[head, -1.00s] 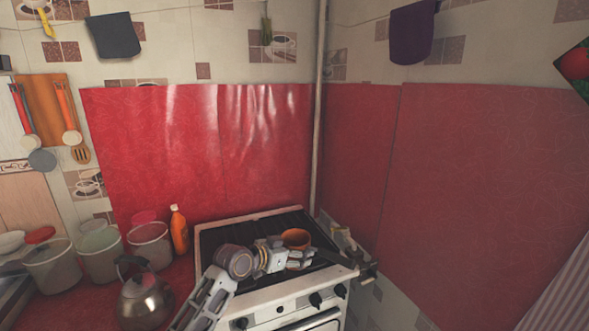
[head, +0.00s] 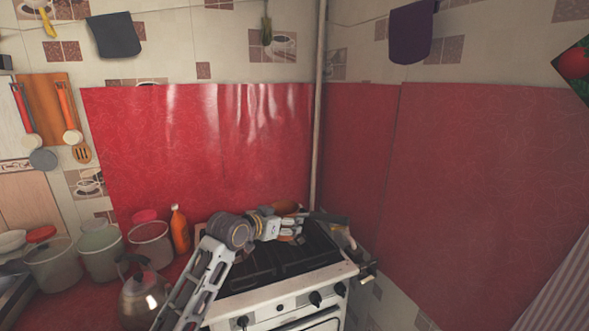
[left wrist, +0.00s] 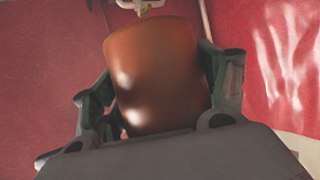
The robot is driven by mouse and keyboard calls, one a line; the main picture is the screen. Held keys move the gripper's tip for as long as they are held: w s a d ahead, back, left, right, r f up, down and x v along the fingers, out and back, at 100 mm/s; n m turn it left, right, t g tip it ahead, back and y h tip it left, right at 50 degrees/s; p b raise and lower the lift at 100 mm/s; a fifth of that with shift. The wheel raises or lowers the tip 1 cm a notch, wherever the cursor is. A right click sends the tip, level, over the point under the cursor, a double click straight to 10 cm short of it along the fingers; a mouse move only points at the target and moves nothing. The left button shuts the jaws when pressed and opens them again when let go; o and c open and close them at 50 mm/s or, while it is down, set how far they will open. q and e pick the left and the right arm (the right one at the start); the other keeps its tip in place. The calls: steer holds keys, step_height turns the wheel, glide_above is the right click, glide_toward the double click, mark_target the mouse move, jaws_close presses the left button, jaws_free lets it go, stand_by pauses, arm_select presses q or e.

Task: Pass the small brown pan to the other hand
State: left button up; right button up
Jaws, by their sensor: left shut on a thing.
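The small brown pan (head: 287,208) is over the back part of the stove, mostly hidden behind my left gripper (head: 291,231) in the head view. A dark handle-like part (head: 330,218) sticks out to the right of it. In the left wrist view the pan's glossy orange-brown body (left wrist: 155,70) fills the space between the two fingers of the left gripper (left wrist: 160,95). The left gripper is shut on the pan. I cannot tell whether the pan touches the stove. My right gripper does not show clearly in either view.
The white stove (head: 285,290) with a dark top stands in the corner. On the red counter to the left are a metal kettle (head: 143,298), an orange bottle (head: 180,230) and several buckets (head: 152,245). A vertical pipe (head: 317,140) runs behind the stove.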

arm_select(q)
steer(key=s+a+r+n+t+y, duration=0.15)
steer(key=a+r, duration=0.25)
steer(key=r, duration=0.5)
steer(key=s+a+f+n+y, duration=0.2)
steer(key=s+a+n+y, duration=0.1)
steer(key=a, duration=0.5)
steer(key=s+a+f+y, duration=0.1)
steer(key=s+f, duration=0.4)
steer(key=f, duration=0.5)
steer(key=s+a+f+n+y, duration=0.1)
steer(key=s+a+f, duration=0.2)
steer(key=s+f, duration=0.3)
steer(key=s+a+f+n+y, duration=0.1)
steer(key=s+f, duration=0.4)
steer(key=f, duration=1.1)
steer(key=shift+s+a+t, duration=0.2)
steer(key=shift+a+t, duration=0.25)
steer(key=shift+a, duration=0.45)
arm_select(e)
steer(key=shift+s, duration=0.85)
